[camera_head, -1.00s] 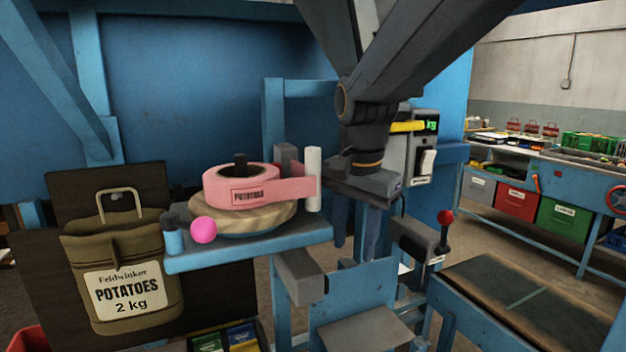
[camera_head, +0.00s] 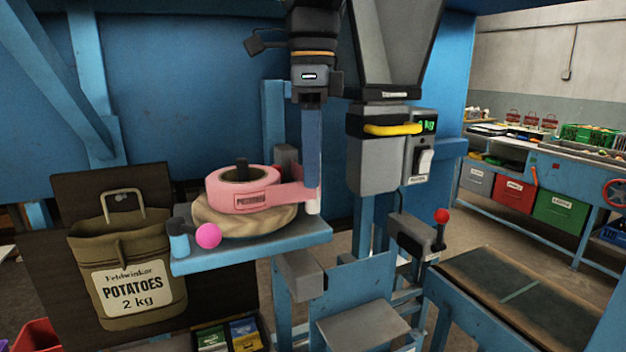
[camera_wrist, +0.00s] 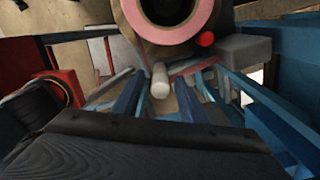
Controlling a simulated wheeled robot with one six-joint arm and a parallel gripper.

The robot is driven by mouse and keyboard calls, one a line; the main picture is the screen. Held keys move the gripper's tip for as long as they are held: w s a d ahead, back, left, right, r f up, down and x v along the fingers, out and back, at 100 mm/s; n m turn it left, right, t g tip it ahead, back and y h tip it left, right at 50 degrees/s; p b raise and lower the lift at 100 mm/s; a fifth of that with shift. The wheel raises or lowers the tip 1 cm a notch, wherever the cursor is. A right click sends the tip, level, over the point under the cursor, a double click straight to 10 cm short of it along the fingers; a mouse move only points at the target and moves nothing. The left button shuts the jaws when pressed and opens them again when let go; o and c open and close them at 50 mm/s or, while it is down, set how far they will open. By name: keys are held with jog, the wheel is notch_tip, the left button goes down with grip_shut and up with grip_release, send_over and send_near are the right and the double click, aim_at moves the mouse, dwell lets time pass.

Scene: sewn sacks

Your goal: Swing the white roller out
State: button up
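The white roller (camera_head: 313,207) stands upright at the right end of the blue shelf. In the head view only its lower end shows; my gripper's finger hides the rest. In the wrist view the roller (camera_wrist: 160,83) shows between my two blue fingers, with a gap to each side. My gripper (camera_head: 313,185) points down over the roller and is open. The pink label reel (camera_head: 245,203) lies on a round wooden disc (camera_head: 225,222), and its pink strip runs right to the roller. The reel also shows at the top of the wrist view (camera_wrist: 128,12).
A pink ball knob (camera_head: 208,235) is at the shelf's front left. A grey post (camera_head: 286,158) stands behind the roller. A grey box with a yellow handle (camera_head: 393,130) hangs to the right. An open potato sack (camera_head: 130,285) hangs at the left.

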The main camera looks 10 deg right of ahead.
aim_at(313, 206)
jog(key=shift+f+p, duration=0.35)
jog(key=shift+f, duration=1.6)
grip_shut()
